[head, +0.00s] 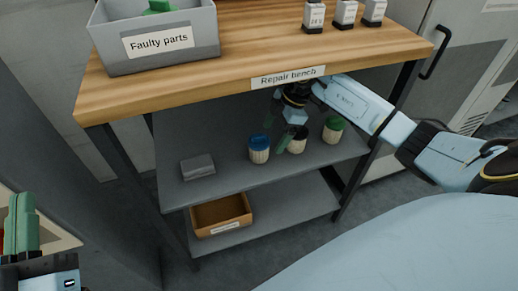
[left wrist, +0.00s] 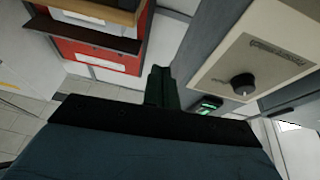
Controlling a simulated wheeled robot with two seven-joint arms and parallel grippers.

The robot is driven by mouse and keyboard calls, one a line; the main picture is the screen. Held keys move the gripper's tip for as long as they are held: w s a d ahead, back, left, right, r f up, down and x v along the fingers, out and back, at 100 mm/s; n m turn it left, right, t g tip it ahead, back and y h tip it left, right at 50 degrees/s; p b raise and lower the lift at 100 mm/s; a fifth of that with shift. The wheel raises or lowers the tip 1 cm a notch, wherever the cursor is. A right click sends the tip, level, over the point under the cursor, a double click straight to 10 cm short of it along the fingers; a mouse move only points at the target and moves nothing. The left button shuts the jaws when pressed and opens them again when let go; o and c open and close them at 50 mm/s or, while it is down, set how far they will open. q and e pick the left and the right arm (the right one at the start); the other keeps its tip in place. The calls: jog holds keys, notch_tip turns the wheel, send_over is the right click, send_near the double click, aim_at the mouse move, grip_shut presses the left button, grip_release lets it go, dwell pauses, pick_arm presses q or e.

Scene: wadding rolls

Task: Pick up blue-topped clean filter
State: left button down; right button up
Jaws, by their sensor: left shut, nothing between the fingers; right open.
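The blue-topped clean filter (head: 259,151) stands upright on the middle shelf under the repair bench, with a blue cap and a pale ribbed body. My right gripper (head: 275,133) reaches under the bench top from the right. It is open and empty, its green fingers just above and right of the blue-topped filter; I cannot tell if they touch anything. A second filter (head: 298,146) stands behind a finger, its top partly hidden. A green-topped filter (head: 333,131) stands further right. My left gripper (head: 20,224) is shut and empty at the far left; its fingers show in the left wrist view (left wrist: 161,88).
The wooden bench top (head: 250,45) overhangs the shelf. A grey box (head: 196,167) lies on the shelf's left part. An orange-brown bin (head: 222,213) sits on the bottom shelf. A grey faulty parts bin (head: 155,52) and several small labelled items are on the top.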

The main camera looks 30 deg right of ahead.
aim_at(264, 135)
jog(key=a, duration=0.1)
jog(key=w+a+b, duration=0.1)
jog(key=a, duration=0.1)
jog(key=shift+a+f, duration=0.1)
jog(key=shift+b+x, duration=0.65)
jog(key=shift+x, duration=0.15)
jog(key=shift+w+a+f+b, duration=0.1)
jog(key=shift+a+f+b, duration=0.3)
jog(key=shift+f+b, duration=0.15)
pick_arm(q)
jog(key=s+r+t, duration=0.1)
jog(key=s+r+t+h, duration=0.1)
jog(key=t, duration=0.1)
jog(key=s+r+t, duration=0.1)
jog(key=t, duration=0.1)
jog(key=shift+s+a+r, duration=0.35)
jog(key=shift+a+r, duration=0.05)
pick_arm(e)
jog(key=c, duration=1.1)
pick_arm(q)
jog(key=shift+w, duration=0.15)
pick_arm(e)
jog(key=shift+r, duration=0.15)
